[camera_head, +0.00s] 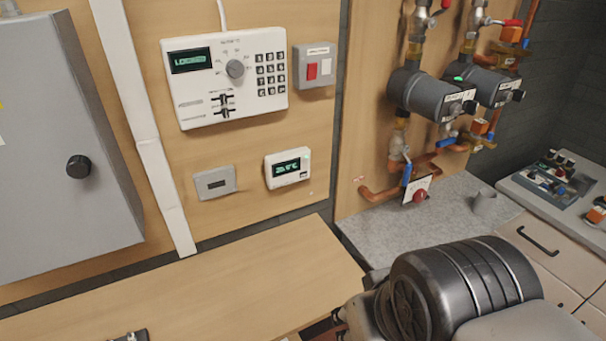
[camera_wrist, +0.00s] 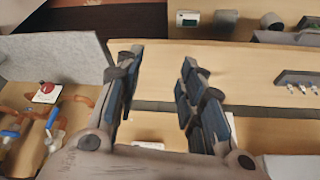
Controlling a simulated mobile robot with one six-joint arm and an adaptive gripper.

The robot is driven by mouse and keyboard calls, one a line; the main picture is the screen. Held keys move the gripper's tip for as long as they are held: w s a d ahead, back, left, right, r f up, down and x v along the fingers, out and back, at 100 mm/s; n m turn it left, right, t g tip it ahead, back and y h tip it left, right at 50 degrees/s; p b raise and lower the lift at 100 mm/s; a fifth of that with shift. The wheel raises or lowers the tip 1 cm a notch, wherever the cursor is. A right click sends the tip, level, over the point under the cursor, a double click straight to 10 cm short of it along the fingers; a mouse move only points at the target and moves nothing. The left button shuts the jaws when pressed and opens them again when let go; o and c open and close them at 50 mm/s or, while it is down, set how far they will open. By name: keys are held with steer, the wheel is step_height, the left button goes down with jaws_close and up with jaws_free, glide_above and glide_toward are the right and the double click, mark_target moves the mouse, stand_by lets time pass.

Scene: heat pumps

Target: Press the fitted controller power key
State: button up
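A white control panel (camera_head: 225,78) is on the wooden wall board in the head view. It has a green-lit display that seems to read "LOCKED", a grey dial, sliders and a dark keypad. A small white controller (camera_head: 288,168) with a lit display hangs below it; its small keys are too small to read. I cannot tell which key is the power key. My gripper (camera_wrist: 163,60) shows in the wrist view, its two fingers apart with nothing between them. It is not visible in the head view, and neither controller is clearly recognisable between its fingers.
A grey cabinet (camera_head: 62,150) stands left. Pumps and pipes (camera_head: 432,95) are right. The wooden bench (camera_head: 210,290) is mostly clear.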

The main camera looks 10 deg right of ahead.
jaws_close()
stand_by(1.4)
